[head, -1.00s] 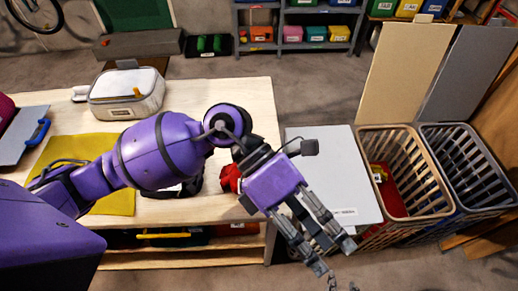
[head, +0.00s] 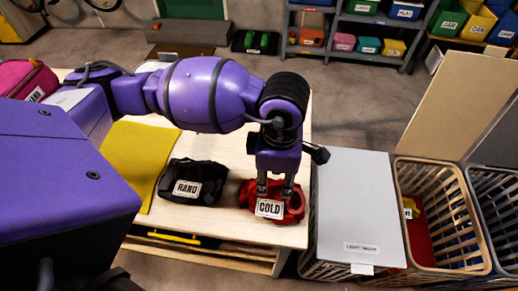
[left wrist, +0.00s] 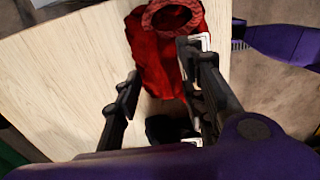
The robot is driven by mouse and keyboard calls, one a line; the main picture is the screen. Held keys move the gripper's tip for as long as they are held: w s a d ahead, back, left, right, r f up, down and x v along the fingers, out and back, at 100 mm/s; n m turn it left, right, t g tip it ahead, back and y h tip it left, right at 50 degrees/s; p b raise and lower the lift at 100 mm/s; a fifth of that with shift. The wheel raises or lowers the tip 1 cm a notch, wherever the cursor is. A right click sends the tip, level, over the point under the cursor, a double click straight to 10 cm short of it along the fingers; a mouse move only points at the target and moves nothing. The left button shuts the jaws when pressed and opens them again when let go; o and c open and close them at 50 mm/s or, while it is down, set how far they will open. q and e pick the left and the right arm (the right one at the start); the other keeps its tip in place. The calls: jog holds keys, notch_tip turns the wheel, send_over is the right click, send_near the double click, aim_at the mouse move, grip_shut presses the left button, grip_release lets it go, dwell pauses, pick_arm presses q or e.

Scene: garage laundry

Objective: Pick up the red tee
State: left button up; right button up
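The red tee (head: 291,211) is a bunched red cloth with a white "COLD" label, near the right front edge of the light wooden table (head: 228,148). My left gripper (head: 275,186) points down over it, with fingertips at its label in the head view. In the left wrist view the fingers (left wrist: 158,66) are apart, and the red tee (left wrist: 155,50) lies between and beyond them. Whether they touch the cloth I cannot tell. My right gripper is not in view.
A black bundle labelled "RAND" (head: 190,183) lies left of the tee, beside a yellow cloth (head: 140,150). A white-lidded hamper (head: 355,200) stands right of the table. An open tan basket (head: 440,170) with red and yellow contents stands farther right.

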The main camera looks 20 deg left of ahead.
pick_arm(q)
jog(key=shift+f, duration=0.45)
jog(key=shift+c, duration=0.3)
grip_shut()
jog(key=shift+w+d+r, duration=0.1)
jog(key=shift+r, duration=0.1)
